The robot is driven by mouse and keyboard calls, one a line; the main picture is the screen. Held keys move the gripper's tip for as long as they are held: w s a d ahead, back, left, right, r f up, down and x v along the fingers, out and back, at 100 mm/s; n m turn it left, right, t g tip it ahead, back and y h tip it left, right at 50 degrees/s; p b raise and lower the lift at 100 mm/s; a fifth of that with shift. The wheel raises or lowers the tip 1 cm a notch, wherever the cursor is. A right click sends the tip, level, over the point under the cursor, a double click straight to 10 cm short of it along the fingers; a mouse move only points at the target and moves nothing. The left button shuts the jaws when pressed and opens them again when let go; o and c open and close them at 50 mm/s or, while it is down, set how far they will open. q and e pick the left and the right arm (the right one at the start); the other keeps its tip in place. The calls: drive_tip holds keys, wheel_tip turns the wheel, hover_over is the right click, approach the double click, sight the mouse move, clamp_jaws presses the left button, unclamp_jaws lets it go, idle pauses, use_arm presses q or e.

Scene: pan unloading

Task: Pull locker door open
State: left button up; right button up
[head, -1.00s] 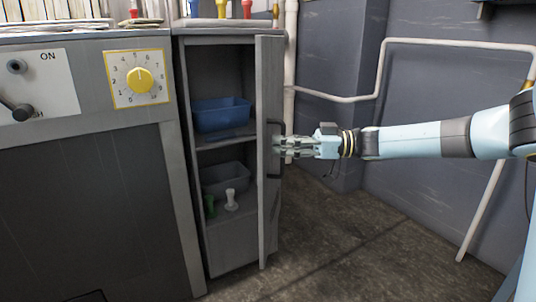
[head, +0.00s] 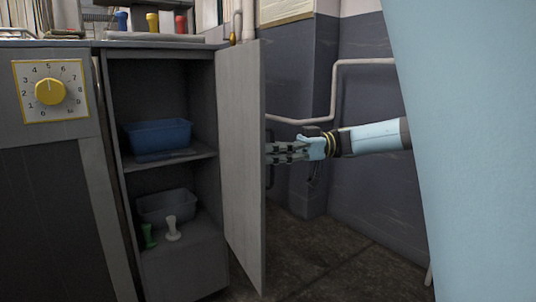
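The grey locker door (head: 240,150) stands wide open, swung out to the right side of the locker (head: 160,85). The inside of the locker is in plain view. My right gripper (head: 272,152) is at the far right side of the door, by its dark handle (head: 269,176). The door edge hides part of the handle and the fingertips, so I cannot tell whether the fingers are closed on it. My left gripper is not in view.
A blue bin (head: 158,137) sits on the upper shelf and a grey bin (head: 166,206) below. A green stamp-like piece (head: 149,236) and a white one (head: 172,229) stand at the bottom. A panel with a yellow dial (head: 50,91) is at left. Pipes (head: 335,90) run along the wall.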

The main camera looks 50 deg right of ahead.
drive_tip(key=shift+o, duration=0.8)
drive_tip(key=shift+d, duration=0.1)
drive_tip(key=v, duration=1.2)
drive_tip(key=shift+s+f, duration=0.1)
